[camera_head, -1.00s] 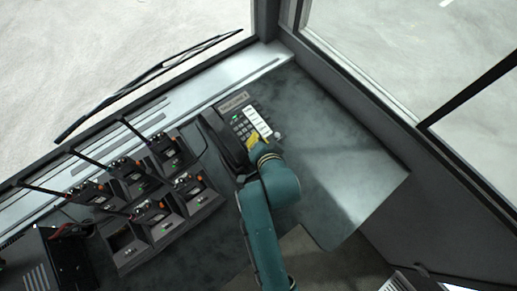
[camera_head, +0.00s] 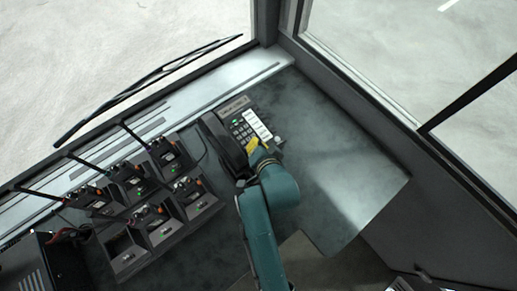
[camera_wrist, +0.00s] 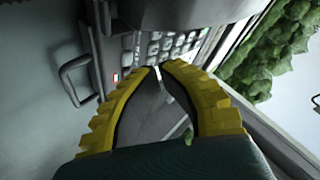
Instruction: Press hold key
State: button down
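The desk phone (camera_head: 236,111) lies on the dark console in the head view, with its black handset (camera_head: 224,146) on the left. Its number keys (camera_head: 242,129) and a column of white label strips (camera_head: 258,124) face up. I cannot read which key is the hold key. My gripper (camera_head: 255,145) is over the lower end of the keypad. In the wrist view, the yellow fingers of my gripper (camera_wrist: 160,68) come together at the tips with nothing held. The keys (camera_wrist: 168,44) show just beyond the tips. I cannot tell whether the tips touch a key.
Several handheld radios in chargers (camera_head: 135,186) stand left of the phone, with antennas sticking up. A black box (camera_head: 62,262) is at the lower left. The console (camera_head: 335,160) right of the phone is clear. Windows and a wall border the console.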

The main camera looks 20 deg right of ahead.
jog(key=shift+f, duration=0.1)
dwell(0.4)
jog(key=shift+f, duration=0.3)
jog(key=shift+w+f+b, duration=0.1)
jog(key=shift+f+b, duration=0.2)
jog(key=shift+f, duration=0.05)
dwell(0.4)
jog(key=shift+r, duration=0.1)
jog(key=shift+r+p, duration=0.65)
jog(key=shift+p, duration=0.25)
jog(key=r+p, duration=0.5)
jog(key=shift+s+r, duration=0.1)
jog(key=shift+s, duration=0.3)
